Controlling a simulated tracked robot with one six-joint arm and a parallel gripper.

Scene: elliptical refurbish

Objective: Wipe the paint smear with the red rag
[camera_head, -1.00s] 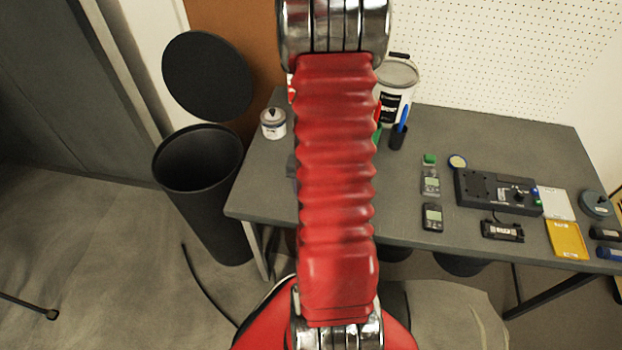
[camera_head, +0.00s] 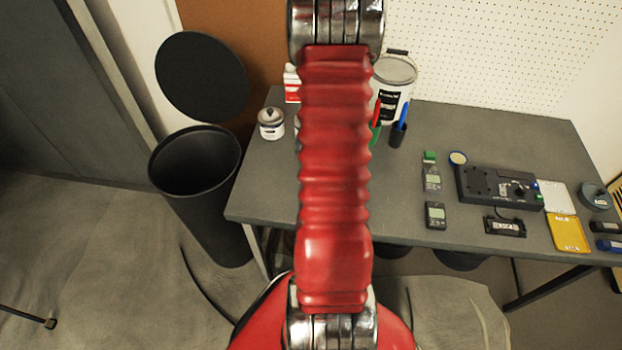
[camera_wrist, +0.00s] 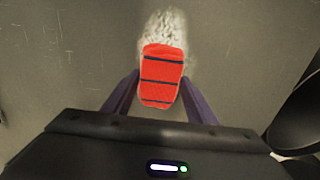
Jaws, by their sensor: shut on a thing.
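The red rag (camera_wrist: 161,78), with dark stripes, is in the wrist view between the two purple fingers of my gripper (camera_wrist: 160,85). My gripper is shut on it. Behind the rag's far end, a whitish patch (camera_wrist: 163,28), which looks like the paint smear, lies on a grey surface. The rag overlaps the near part of the patch in the picture; I cannot tell whether it touches the surface. In the head view my red arm hides the gripper, the rag and the patch.
The grey table (camera_head: 400,180) bears a small can (camera_head: 271,123), a white bucket (camera_head: 394,85), a pen cup (camera_head: 397,134), a black device (camera_head: 498,186) and a yellow tray (camera_head: 568,233). An open black bin (camera_head: 200,200) stands left of the table.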

